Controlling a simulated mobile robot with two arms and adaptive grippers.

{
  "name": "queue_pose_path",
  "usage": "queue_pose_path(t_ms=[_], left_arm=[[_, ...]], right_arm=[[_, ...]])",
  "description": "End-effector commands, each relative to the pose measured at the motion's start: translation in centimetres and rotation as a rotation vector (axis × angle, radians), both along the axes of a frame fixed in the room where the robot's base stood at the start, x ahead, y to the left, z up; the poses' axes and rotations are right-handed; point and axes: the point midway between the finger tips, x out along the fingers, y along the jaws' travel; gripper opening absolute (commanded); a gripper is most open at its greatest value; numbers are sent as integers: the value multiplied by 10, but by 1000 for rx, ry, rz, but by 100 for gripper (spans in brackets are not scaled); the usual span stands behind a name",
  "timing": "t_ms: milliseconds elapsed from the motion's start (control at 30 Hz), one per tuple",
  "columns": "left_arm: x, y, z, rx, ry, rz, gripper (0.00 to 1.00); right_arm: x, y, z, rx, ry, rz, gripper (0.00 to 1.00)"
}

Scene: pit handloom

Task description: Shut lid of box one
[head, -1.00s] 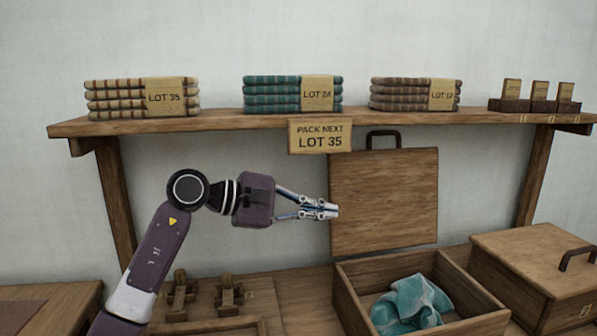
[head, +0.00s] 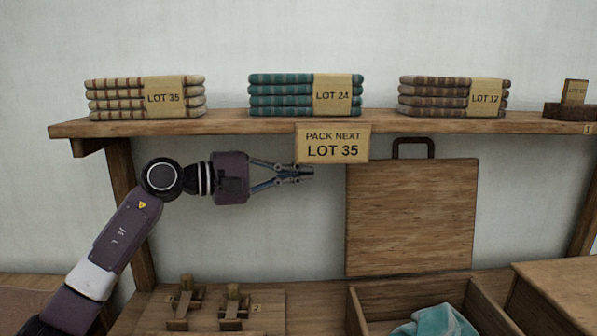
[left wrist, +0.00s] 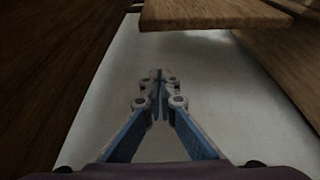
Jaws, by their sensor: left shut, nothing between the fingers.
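The open box (head: 400,299) stands at the bottom right of the head view, its front cut off by the frame. Its wooden lid (head: 410,220) stands upright behind it, with a dark handle (head: 413,148) on its top edge. No number shows on this box. A teal cloth (head: 435,322) lies inside. My left gripper (head: 306,172) is shut and empty, pointing right, left of the lid's upper part and apart from it in the picture. Its closed fingers also show in the left wrist view (left wrist: 158,78). My right gripper is not in view.
A shelf (head: 230,126) with folded cloth stacks runs above; a LOT 35 sign (head: 333,143) hangs close to my left fingertips. A closed box (head: 565,285) stands at right. Small wooden fixtures (head: 208,305) sit at lower left. Wood panels fill the wrist view's sides.

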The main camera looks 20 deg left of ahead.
Motion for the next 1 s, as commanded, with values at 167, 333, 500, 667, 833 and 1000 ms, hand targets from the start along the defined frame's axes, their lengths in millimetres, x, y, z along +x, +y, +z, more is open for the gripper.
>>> queue_pose_path(t_ms=[167, 333, 500, 667, 833, 1000], left_arm=[[24, -35, 0, -2, 0, -4, 0], [33, -55, -2, 2, -2, 0, 0], [14, -60, 1, 2, -1, 0, 0], [5, -63, 3, 1, 1, 1, 0], [2, -64, 4, 0, 0, 0, 0], [2, -64, 4, 0, 1, 1, 0]], right_arm=[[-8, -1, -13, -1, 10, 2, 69], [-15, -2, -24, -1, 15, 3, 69], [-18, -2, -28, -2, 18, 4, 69], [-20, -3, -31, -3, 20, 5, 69], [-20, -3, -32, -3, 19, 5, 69], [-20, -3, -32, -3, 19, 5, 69]])
